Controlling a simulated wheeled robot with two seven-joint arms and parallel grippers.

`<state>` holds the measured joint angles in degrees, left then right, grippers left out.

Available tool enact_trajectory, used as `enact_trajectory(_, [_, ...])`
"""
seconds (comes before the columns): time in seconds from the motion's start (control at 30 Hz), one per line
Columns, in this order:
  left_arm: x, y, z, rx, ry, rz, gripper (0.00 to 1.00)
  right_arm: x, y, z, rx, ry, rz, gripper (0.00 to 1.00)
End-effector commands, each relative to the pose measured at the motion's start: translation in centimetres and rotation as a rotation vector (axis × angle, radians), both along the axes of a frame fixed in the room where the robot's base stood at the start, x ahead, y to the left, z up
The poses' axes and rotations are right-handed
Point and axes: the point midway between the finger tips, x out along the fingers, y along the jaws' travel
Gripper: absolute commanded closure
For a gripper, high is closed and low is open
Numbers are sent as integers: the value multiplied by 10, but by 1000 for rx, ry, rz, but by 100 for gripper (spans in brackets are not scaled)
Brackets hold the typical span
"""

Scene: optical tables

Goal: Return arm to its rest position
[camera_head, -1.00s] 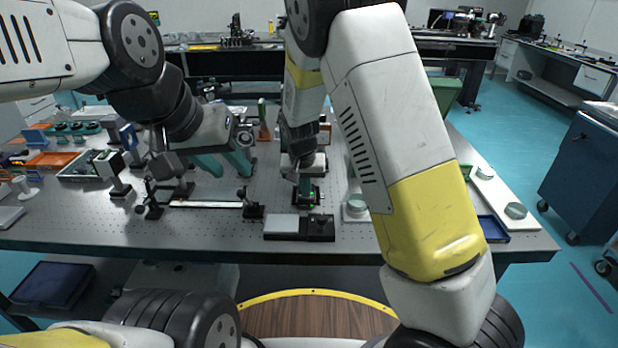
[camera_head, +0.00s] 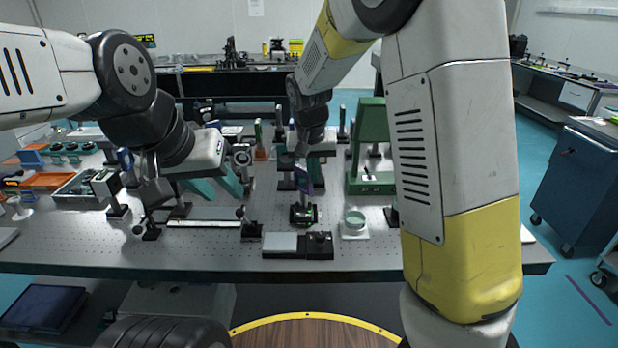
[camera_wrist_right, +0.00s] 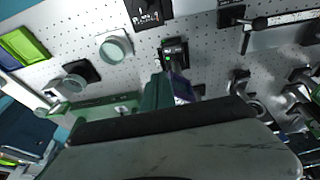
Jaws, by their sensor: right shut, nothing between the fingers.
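My right arm spans the right half of the head view, with its wrist above the middle of the table. My right gripper (camera_wrist_right: 157,92) shows in the right wrist view as dark green fingers, shut and empty. In the head view its fingertips are hard to make out. Close to it stands a small post mount with a purple-edged plate (camera_head: 303,180), also in the right wrist view (camera_wrist_right: 181,88); I cannot tell whether they touch. My left gripper (camera_head: 215,186) has two teal fingers spread apart, open and empty, above the left part of the table.
The perforated optical table (camera_head: 365,258) holds several mounts. A green stand (camera_head: 372,135) is right of the right wrist. A round lens on a white base (camera_head: 354,223) and a black-and-silver block (camera_head: 297,245) lie near the front. A blue cabinet (camera_head: 580,180) stands right.

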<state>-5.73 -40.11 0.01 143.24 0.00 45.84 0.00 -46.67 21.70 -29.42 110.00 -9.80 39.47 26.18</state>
Motion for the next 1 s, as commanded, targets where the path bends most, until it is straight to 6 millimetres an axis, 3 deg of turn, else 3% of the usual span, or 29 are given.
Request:
enact_trajectory(0.43, [0, 0, 0, 0, 0, 0, 64, -2, -2, 6, 2, 1, 0, 100])
enact_trajectory(0.57, [0, 0, 0, 0, 0, 0, 64, -13, -15, 17, 44, 5, -6, 100])
enact_trajectory(0.77, [0, 0, 0, 0, 0, 0, 64, -63, -56, 58, 176, -8, 4, 100])
enact_trajectory(1.0, [0, 0, 0, 0, 0, 0, 64, -144, -98, 103, 271, -100, 46, 100])
